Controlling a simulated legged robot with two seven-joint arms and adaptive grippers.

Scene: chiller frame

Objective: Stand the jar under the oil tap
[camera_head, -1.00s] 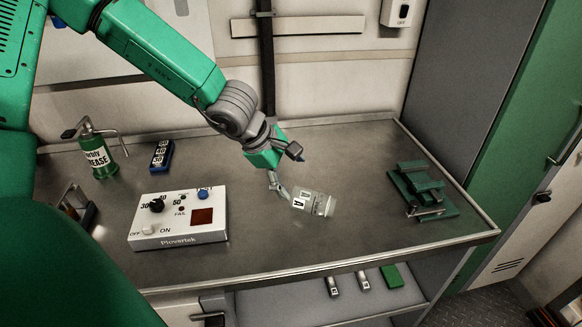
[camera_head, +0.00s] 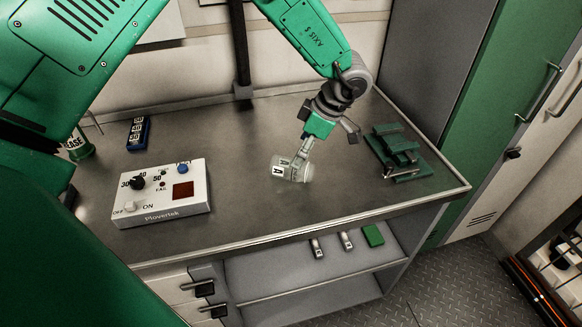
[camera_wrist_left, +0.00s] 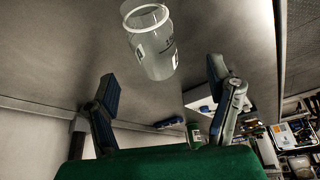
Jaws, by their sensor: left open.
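A clear jar (camera_head: 297,170) with a label marked A lies on its side on the metal bench, in the middle of the head view. In the left wrist view the same jar (camera_wrist_left: 152,45) shows its round mouth at the top of the picture, away from me. My left gripper (camera_head: 303,146) reaches down to the jar from the upper right. Its two fingers (camera_wrist_left: 160,76) are apart, with the jar's near end just beyond and between the tips. I cannot tell whether they touch it. I cannot make out an oil tap. My right gripper is not in view.
A white control box (camera_head: 160,205) stands left of the jar, with a blue number block (camera_head: 138,134) and a partly hidden green grease can (camera_head: 78,149) behind it. A green clamp-like fixture (camera_head: 400,155) sits at the bench's right. Bare bench (camera_head: 235,150) lies between.

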